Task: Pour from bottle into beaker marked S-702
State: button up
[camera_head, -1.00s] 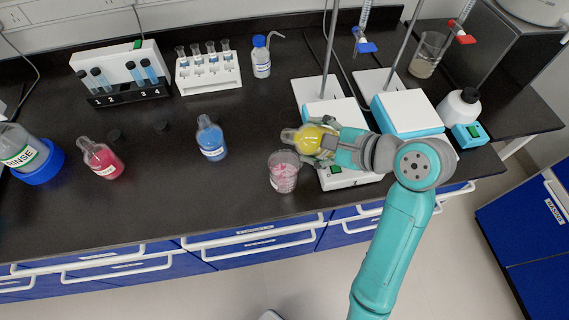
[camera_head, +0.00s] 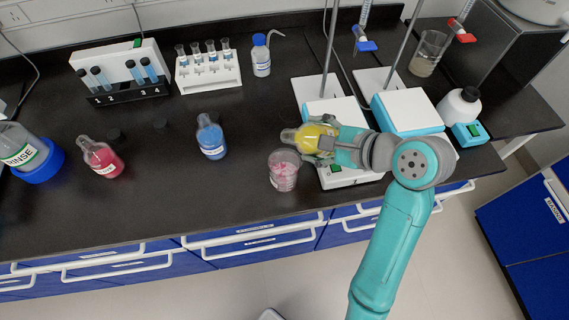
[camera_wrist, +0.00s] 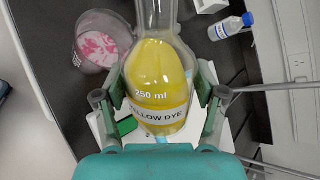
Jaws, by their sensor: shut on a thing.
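My gripper (camera_head: 330,145) is shut on a clear bottle of yellow liquid (camera_head: 311,136). In the wrist view the bottle (camera_wrist: 158,85) reads "250 ml" and "YELLOW DYE", and sits between the two fingers (camera_wrist: 160,105). The bottle is tilted on its side, its neck pointing left in the head view, above and close to a clear beaker (camera_head: 284,172). The beaker has pink-and-white contents and also shows in the wrist view (camera_wrist: 95,42). No stream of liquid is visible. The beaker's marking is too small to read.
A blue bottle (camera_head: 211,138) and a red bottle (camera_head: 101,158) stand to the left. A white-and-teal hotplate stand (camera_head: 350,176) is under my gripper. Another beaker (camera_head: 428,56) stands at the back right. Tube racks (camera_head: 207,73) line the back.

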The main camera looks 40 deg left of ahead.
jog(key=shift+w+f+n+t+h+p, duration=0.15)
jog(key=shift+f+n+t+h+p, duration=0.25)
jog(key=shift+p, duration=0.3)
dwell(1.7)
jog(key=shift+w+d+f+n+t+h+p, duration=0.15)
jog(key=shift+n+t+h+p, duration=0.25)
jog(key=shift+t+p, duration=0.3)
jog(key=shift+w+d+f+n+t+h+p, duration=0.1)
jog(key=shift+n+t+h+p, duration=0.35)
jog(key=shift+p, duration=0.45)
dwell(4.0)
